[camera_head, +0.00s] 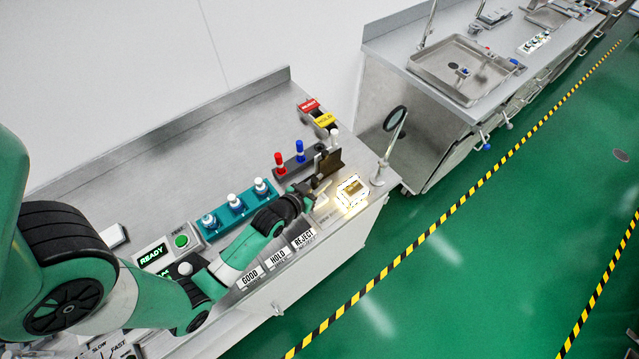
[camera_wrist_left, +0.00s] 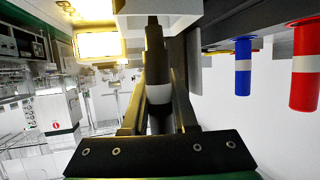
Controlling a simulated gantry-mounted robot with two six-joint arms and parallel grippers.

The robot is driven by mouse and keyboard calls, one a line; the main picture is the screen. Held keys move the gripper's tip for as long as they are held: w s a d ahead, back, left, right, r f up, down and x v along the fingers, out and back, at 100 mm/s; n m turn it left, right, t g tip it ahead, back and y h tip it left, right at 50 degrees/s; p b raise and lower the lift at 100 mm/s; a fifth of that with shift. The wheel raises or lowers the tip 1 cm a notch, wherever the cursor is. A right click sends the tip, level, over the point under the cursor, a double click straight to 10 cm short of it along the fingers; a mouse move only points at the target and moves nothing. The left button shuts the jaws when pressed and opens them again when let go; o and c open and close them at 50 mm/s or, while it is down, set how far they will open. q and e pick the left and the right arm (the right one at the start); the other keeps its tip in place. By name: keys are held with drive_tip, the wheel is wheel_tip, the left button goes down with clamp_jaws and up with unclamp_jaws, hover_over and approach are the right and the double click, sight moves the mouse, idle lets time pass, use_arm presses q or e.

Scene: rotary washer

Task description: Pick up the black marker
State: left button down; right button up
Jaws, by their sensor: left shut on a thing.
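The black marker (camera_wrist_left: 155,55), dark with a white band, shows in the left wrist view between the two fingers of my left gripper (camera_wrist_left: 158,112). The gripper is shut on it. In the head view my left gripper (camera_head: 318,187) is at the right end of the dark marker rack (camera_head: 297,171); I cannot clearly make out the marker there. The wrist view does not show clearly whether the marker's far end is clear of the rack. My right gripper is not in view.
A red marker (camera_head: 280,162) and a blue marker (camera_head: 300,151) stand upright in the rack. A lit box (camera_head: 352,191) is just right of the gripper, near a magnifier on a stand (camera_head: 395,119). A teal rack (camera_head: 236,208) with white-topped pieces stands to the left.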

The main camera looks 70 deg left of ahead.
use_arm(q)
drive_tip(key=r, duration=0.1)
drive_tip(key=r+p, duration=0.1)
drive_tip(key=r, duration=0.1)
drive_tip(key=shift+s+d+r, duration=0.2)
drive_tip(key=shift+s+r, duration=0.1)
drive_tip(key=p, duration=0.3)
approach(317, 179)
wheel_tip(317, 179, up, 3)
drive_tip(key=s+d, duration=0.2)
drive_tip(key=shift+a+r, duration=0.1)
drive_tip(key=w+d+r+m+t+h, duration=0.25)
drive_tip(key=w+d+m+h, duration=0.4)
drive_tip(key=w+d, duration=0.65)
drive_tip(key=s+d+r+p, duration=0.1)
drive_tip(key=s+r+p, duration=0.2)
drive_tip(key=r+p, duration=0.8)
drive_tip(key=p, duration=0.8)
drive_tip(key=shift+s+d+r, duration=0.2)
drive_tip(key=shift+s+r, duration=0.05)
drive_tip(key=shift+r, duration=0.1)
